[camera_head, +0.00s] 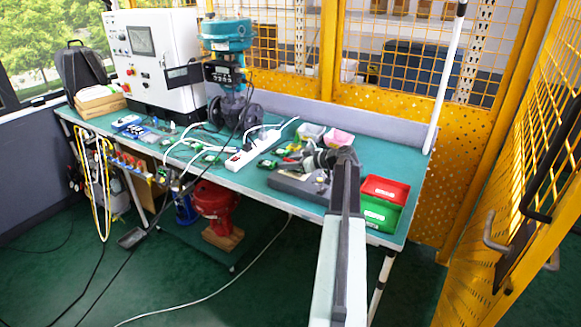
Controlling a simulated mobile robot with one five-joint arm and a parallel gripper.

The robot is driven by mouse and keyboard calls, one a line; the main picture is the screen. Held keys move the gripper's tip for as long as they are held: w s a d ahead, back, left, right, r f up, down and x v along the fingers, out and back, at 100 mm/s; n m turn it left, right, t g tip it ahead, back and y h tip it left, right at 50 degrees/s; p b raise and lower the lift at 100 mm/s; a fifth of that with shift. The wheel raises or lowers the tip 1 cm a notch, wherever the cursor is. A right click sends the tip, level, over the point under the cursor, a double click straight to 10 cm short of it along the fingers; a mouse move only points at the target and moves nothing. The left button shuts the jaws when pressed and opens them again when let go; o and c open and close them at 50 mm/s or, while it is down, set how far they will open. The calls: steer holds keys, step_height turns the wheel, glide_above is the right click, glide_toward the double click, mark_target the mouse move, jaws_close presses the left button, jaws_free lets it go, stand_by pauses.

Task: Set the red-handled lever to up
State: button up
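My arm reaches up from the bottom of the head view over the right part of the green table (345,207). My gripper (312,160) is a dark grey shape at its far end, above a grey box (300,186). Its fingers blend with the things behind, so I cannot tell whether it is open or shut. No red-handled lever shows clearly. Small red and green parts (285,150) lie just left of my gripper, too small to make out. A row of small fittings with red and blue parts (128,161) hangs under the table's front edge at left.
Red (386,188) and green (381,213) trays stand right of my arm. A white power strip (250,150), loose cables, a teal valve actuator (226,35) and a white control cabinet (155,60) stand farther left. Yellow mesh fencing (520,200) bounds the right side.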

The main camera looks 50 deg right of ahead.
jaws_close()
stand_by(1.4)
